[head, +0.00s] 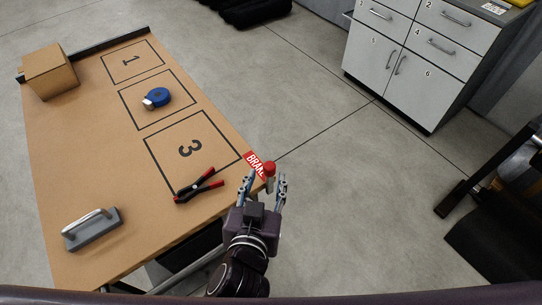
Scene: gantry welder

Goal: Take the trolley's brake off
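The trolley (55,150) has a wooden top with outlined squares marked 1 and 3, and a middle square under a blue object. At its right edge is a red label (254,162) reading BRAKE, partly covered by my gripper. Beside the label stands a red brake knob (269,168). My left gripper (266,180) is open at the knob, with one finger to each side of it in the picture. I cannot tell whether the fingers touch the knob. The lower part of the brake is hidden behind the gripper. My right gripper is not in view.
A grey cabinet (425,50) stands at upper right. The floor between is clear.

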